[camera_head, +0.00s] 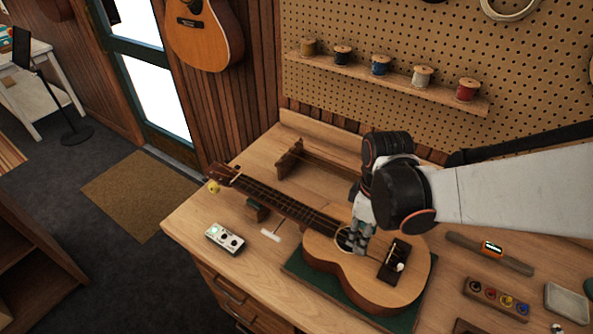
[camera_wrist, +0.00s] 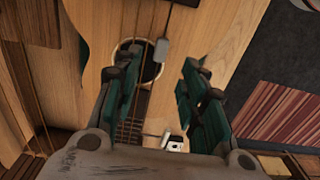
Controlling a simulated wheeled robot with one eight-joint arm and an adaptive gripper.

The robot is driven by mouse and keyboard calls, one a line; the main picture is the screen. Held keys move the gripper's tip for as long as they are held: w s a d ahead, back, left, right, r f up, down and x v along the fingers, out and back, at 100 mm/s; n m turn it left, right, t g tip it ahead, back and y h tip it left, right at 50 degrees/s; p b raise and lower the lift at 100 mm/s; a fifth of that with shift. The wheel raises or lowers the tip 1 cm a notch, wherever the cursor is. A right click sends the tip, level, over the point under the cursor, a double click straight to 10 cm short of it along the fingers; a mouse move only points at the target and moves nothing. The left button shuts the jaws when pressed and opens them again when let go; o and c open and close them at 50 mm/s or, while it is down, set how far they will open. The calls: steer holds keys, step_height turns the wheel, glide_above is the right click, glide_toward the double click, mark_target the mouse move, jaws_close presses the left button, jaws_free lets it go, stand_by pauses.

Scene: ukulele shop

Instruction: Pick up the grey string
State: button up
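A ukulele (camera_head: 345,272) lies face up on the workbench, its neck to the upper left. In the wrist view, a thin dark line runs over its top (camera_wrist: 105,20) to a small grey block (camera_wrist: 161,50) beside the sound hole (camera_wrist: 150,72). This may be the grey string and its end; I cannot be sure. My gripper (camera_head: 358,240) is just above the body near the sound hole and hides that spot in the head view. In the wrist view my gripper (camera_wrist: 163,85) is open, with the grey block showing beyond the gap and nothing held.
A green mat (camera_head: 300,266) lies under the ukulele. A white pedal-like box (camera_head: 224,238), a small wooden block (camera_head: 256,210) and a light T-shaped tool (camera_head: 271,235) lie left. Right are a wooden bar (camera_head: 515,262) and a peg tray (camera_head: 497,299). Spools stand on a shelf (camera_head: 440,88) behind.

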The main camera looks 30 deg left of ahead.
mark_target(356, 246)
steer(key=f+b, duration=0.1)
steer(key=f, duration=0.1)
steer(key=f+b, duration=0.1)
steer(key=f, duration=0.1)
steer(key=f+b, duration=0.1)
steer(key=f, duration=0.1)
steer(key=shift+a, duration=0.3)
steer(key=c, duration=0.8)
